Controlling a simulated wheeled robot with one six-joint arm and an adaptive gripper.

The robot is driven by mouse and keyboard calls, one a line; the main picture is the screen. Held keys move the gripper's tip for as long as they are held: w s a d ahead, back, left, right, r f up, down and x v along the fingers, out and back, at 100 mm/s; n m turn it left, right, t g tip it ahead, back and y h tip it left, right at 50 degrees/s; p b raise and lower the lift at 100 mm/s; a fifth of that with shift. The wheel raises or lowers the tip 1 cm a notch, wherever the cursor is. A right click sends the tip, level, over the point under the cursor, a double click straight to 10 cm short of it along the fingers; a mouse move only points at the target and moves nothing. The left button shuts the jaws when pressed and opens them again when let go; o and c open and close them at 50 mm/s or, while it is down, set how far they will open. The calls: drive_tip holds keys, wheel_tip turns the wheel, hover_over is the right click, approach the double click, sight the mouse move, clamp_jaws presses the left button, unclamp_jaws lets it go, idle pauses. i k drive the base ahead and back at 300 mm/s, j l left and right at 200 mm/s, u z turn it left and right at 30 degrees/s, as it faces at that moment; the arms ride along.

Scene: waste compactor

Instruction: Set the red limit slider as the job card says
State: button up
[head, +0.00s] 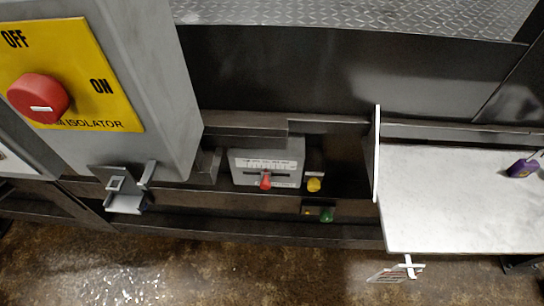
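The red limit slider (266,181) is a small red knob on a light grey scale panel (250,162) low on the dark machine front. It sits a little right of the panel's middle, below a row of scale marks too small to read. A white card with red and dark print (388,274), possibly the job card, hangs at a steep angle from a white clip (410,266) below the front edge of the white table. Its text cannot be read. My gripper is not in view.
A yellow knob (313,185) and a green button (327,215) are close right of the panel. A grey isolator box (150,80) with a red knob (38,98) juts out at left, above a grey bracket (124,192). The white table (460,205) bears a purple object (522,168).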

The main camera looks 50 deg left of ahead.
sight(264, 185)
drive_tip(key=u, duration=1.35)
